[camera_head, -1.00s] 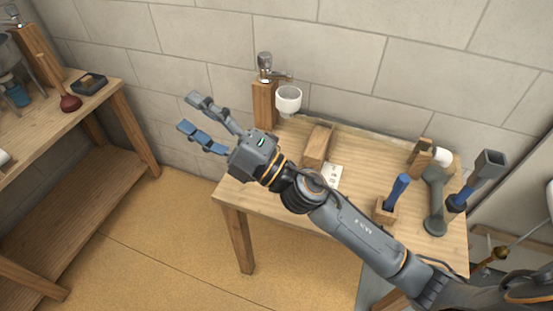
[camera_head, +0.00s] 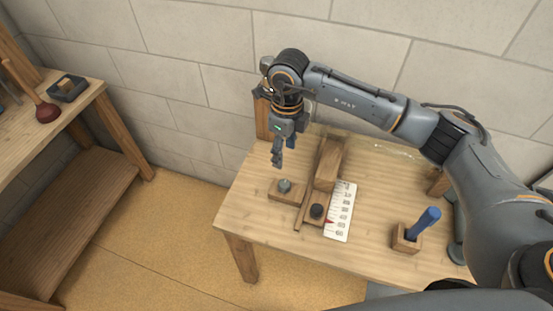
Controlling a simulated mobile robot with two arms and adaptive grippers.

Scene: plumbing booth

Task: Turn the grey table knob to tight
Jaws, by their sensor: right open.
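The grey table knob (camera_head: 284,185) stands upright on a small wooden block near the left part of the wooden table (camera_head: 375,205). My right gripper (camera_head: 278,159) comes in from the right, points down and hangs just above and slightly behind the knob, apart from it. It is open and empty, seen nearly edge-on, so one finger mostly hides the other. No tight mark can be read by the knob. My left gripper is not in view.
A black knob (camera_head: 317,211) sits beside a white number scale (camera_head: 341,212) with a red pointer. A wooden block (camera_head: 328,163) stands behind them. A blue-handled tool (camera_head: 424,222) stands in a wooden holder at right. A plunger (camera_head: 45,109) is on the left bench.

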